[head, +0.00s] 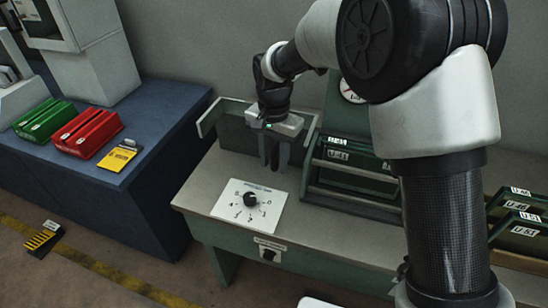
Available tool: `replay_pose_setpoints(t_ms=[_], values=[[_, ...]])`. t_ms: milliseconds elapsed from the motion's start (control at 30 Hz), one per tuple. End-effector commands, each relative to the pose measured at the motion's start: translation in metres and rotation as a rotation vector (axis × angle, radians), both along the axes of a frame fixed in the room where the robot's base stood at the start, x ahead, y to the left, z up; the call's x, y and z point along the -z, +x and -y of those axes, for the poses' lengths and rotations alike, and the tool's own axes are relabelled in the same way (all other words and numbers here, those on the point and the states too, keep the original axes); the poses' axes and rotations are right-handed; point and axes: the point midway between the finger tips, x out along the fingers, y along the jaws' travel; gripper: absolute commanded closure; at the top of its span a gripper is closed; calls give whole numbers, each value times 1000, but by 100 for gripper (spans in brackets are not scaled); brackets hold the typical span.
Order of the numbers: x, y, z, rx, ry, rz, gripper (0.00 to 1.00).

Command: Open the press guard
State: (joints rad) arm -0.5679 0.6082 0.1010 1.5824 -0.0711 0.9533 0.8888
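My gripper (274,156) hangs fingers-down over the left part of the green workbench (215,190). Its two dark fingers look slightly apart, with nothing seen between them. It is in front of a grey-green open box (234,135) with a raised pale side edge; whether they touch is unclear. I cannot tell for certain which thing is the press guard. A dark green framed rack (352,180) with bars and a white label stands right of the gripper, partly hidden by my arm.
A white dial plate (247,205) with a black knob lies at the bench front. A switch (268,254) sits below. Labelled green bins (522,230) are at right. A blue table (60,165) at left holds green and red cases (88,133) and a yellow item (119,156).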

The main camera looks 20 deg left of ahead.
Motion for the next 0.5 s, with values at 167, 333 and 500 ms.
replay_pose_setpoints(t_ms=[167, 333, 500], values=[[-11, 1, -1, 0, 2, 2, 67], [-44, 1, -1, 0, 3, 5, 67], [-87, 1, -1, 0, 3, 4, 67]])
